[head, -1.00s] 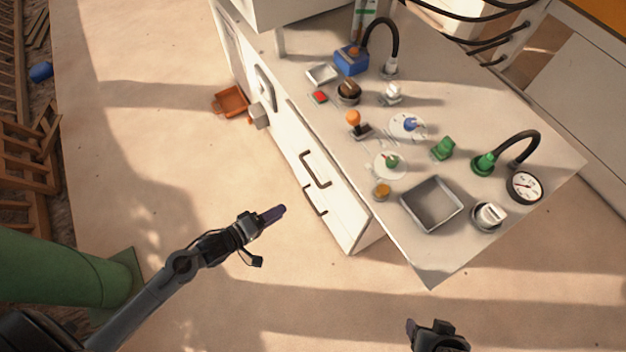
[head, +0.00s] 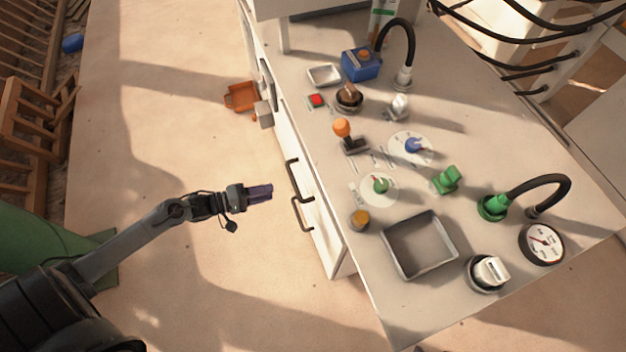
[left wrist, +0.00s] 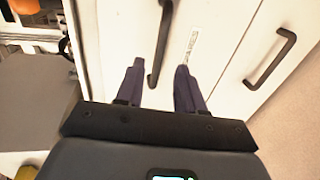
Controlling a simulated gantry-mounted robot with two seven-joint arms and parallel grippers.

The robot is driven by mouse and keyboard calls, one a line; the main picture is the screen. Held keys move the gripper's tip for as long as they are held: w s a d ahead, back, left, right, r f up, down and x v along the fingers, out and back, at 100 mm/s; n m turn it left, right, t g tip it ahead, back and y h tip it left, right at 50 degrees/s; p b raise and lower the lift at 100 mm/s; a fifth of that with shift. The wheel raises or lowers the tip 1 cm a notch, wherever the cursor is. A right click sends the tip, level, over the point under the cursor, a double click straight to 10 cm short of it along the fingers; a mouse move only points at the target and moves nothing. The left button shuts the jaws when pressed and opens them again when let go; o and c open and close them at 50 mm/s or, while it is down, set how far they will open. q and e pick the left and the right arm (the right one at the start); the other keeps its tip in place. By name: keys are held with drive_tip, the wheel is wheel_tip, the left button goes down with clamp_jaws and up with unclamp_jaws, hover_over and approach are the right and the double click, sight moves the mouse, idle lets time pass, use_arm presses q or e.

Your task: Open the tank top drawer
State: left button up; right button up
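The white cabinet front (head: 322,235) has two dark bar handles on its near part, an upper one (head: 292,180) and a lower one (head: 301,214). Its drawers look shut. My left gripper (head: 268,192) is open and empty, a short way left of these handles. In the left wrist view, one handle (left wrist: 161,42) lies ahead, its lower end showing between the open fingers (left wrist: 158,82); contact is not visible. Another handle (left wrist: 271,58) is to the right. A small label (left wrist: 190,45) sits between them, too small to read surely. My right gripper is not clearly in view.
The countertop (head: 370,275) above holds a grey tray (head: 420,245), an orange-topped lever (head: 342,128), dials and a gauge (head: 541,244). An orange bin (head: 241,97) is on the floor by the cabinet. The floor left of the handles is clear.

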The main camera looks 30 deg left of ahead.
sight(295, 185)
use_arm(q)
drive_tip(key=b+x, duration=0.5)
drive_tip(key=x, duration=0.5)
drive_tip(key=shift+f, duration=0.1)
drive_tip(key=shift+w+d, duration=0.1)
drive_tip(key=shift+w, duration=0.05)
use_arm(e)
drive_tip(key=f, duration=0.5)
drive_tip(key=shift+s+a+f, duration=0.25)
drive_tip(key=shift+s+f, duration=0.1)
drive_tip(key=shift+s, duration=0.05)
use_arm(q)
drive_tip(key=shift+c, duration=0.2)
clamp_jaws()
use_arm(e)
drive_tip(key=shift+a, duration=0.1)
